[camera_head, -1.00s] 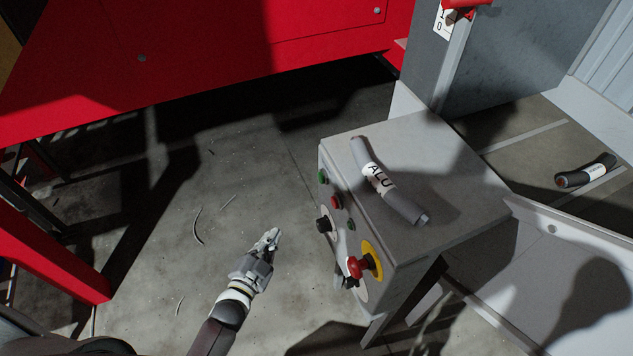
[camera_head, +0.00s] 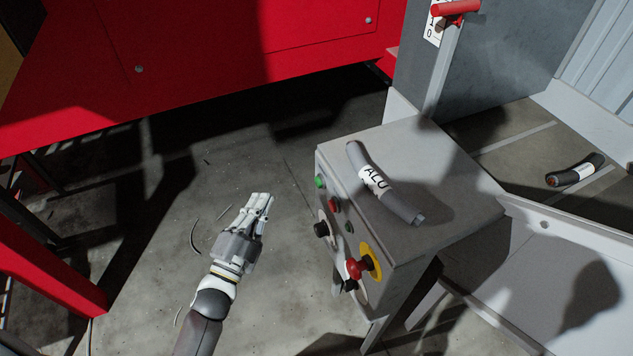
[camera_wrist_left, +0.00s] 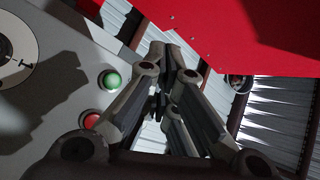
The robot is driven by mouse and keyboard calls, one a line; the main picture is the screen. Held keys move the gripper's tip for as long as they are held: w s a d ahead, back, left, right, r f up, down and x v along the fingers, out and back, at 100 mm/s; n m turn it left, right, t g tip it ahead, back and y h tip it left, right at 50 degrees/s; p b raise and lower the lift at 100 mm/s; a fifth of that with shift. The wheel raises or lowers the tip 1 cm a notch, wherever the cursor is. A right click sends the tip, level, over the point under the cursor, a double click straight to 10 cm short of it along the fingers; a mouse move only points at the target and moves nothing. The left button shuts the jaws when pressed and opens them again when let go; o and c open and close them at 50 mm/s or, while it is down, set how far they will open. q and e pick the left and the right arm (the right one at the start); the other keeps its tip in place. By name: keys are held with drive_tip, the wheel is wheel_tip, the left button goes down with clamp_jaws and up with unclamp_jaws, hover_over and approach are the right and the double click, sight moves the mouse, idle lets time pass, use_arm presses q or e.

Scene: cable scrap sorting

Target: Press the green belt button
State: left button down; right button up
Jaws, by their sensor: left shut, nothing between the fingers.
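The green button (camera_head: 320,182) is at the upper left of the front panel on the grey control box (camera_head: 440,165). In the left wrist view the green button (camera_wrist_left: 110,80) shows left of my fingers, above a red button (camera_wrist_left: 90,119). My left gripper (camera_head: 263,198) is shut and empty, to the left of the panel and apart from it. In the left wrist view its fingers (camera_wrist_left: 175,50) come together near the middle. My right gripper is not in view.
A red button (camera_head: 333,205), black knobs and a red emergency stop on a yellow disc (camera_head: 358,267) share the panel. A cable piece marked ALU (camera_head: 385,185) lies on the box.

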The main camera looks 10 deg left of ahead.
sight(319, 182)
use_arm(q)
drive_tip(key=w+d+b, duration=0.1)
drive_tip(key=w+d, duration=0.4)
drive_tip(key=d, duration=0.2)
drive_tip(key=shift+b, duration=0.35)
drive_tip(key=shift+d, duration=0.2)
idle(1.1)
drive_tip(key=shift+w+d, duration=0.15)
drive_tip(key=shift+d, duration=0.05)
